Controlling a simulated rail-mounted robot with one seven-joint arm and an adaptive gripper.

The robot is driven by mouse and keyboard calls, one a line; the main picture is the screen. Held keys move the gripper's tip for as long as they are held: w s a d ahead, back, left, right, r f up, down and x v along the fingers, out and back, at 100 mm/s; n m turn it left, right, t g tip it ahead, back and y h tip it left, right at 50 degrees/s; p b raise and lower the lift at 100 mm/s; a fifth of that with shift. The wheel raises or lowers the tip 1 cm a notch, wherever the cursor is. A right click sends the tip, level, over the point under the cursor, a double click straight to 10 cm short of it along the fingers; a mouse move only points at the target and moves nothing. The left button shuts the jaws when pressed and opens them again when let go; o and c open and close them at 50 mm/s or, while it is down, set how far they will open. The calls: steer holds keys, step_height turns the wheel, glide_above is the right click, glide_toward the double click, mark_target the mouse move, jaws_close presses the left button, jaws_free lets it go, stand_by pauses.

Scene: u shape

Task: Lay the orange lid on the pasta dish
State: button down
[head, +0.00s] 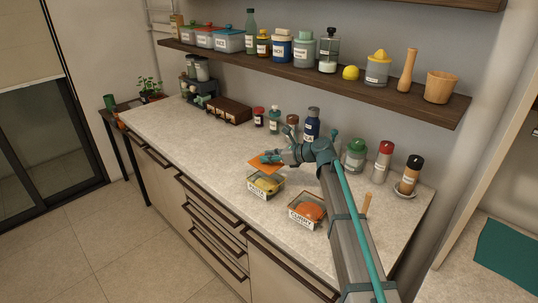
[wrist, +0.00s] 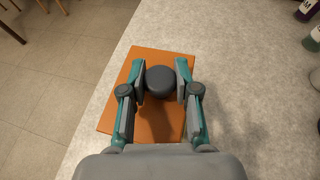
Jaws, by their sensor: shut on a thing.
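The orange lid (wrist: 155,62) is a flat square with a dark round knob (wrist: 161,81). My gripper (wrist: 161,84) is shut on the knob, one finger on each side of it. In the head view the lid (head: 265,164) is held by my gripper (head: 271,158), just behind and above the pasta dish. The pasta dish (head: 263,189) is a clear square container with yellow food and a label reading PASTA, standing on the counter. Its top looks uncovered. In the wrist view the dish is not seen. The exact height of the lid above the counter cannot be told.
A curry dish (head: 307,210) with orange food stands right of the pasta dish, near my arm. Bottles (head: 312,125) and jars line the wall behind. A brown rack (head: 229,110) stands at the back. The counter's left part (head: 180,128) is clear. A loaded shelf (head: 320,72) hangs above.

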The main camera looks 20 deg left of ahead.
steer(key=shift+f, duration=0.6)
steer(key=c, duration=0.9)
jaws_free()
steer(key=shift+o, duration=0.2)
steer(key=shift+r, duration=0.45)
steer(key=b+v, duration=0.2)
steer(key=v, duration=1)
steer(key=shift+r+b, duration=0.15)
steer(key=shift+b, duration=0.15)
